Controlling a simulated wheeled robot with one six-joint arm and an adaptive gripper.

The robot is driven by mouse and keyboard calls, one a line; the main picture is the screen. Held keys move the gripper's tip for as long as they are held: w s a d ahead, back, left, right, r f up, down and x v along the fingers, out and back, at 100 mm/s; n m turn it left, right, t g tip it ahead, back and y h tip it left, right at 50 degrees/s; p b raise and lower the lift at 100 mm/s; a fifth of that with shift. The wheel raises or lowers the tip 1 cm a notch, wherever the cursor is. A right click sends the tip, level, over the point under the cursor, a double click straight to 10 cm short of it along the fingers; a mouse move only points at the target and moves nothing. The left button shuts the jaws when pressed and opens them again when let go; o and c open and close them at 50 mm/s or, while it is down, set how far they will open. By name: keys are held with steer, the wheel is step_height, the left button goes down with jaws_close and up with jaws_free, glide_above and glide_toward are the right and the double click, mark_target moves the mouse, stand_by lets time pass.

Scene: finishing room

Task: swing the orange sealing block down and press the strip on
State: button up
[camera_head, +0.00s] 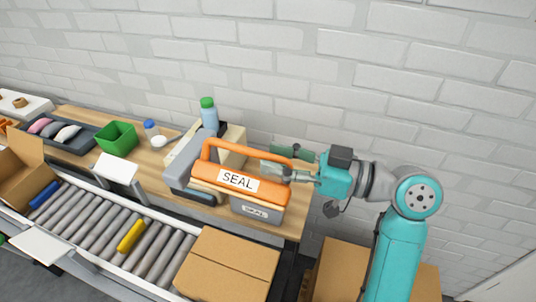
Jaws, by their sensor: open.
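The orange sealing block (261,193) with a white SEAL label and an orange loop handle (248,149) sits over a grey sealing machine (189,163) on the wooden bench. Below the block is a grey base (257,212) with a smaller SEAL label. I cannot make out the strip in this view. My gripper (268,169) comes in from the right, at the right end of the handle. Its fingers overlap the block's right side in the picture. The fingers look small here, and I cannot tell whether they touch the handle.
A roller conveyor (107,228) runs along the front, with a cardboard box (228,264) at its right. A green bin (118,138), a bottle (208,113) and a dark tray (50,135) stand on the bench (165,184). A brick wall closes off the back.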

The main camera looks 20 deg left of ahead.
steer(key=shift+a, duration=1.1)
jaws_close()
steer(key=shift+s, duration=0.2)
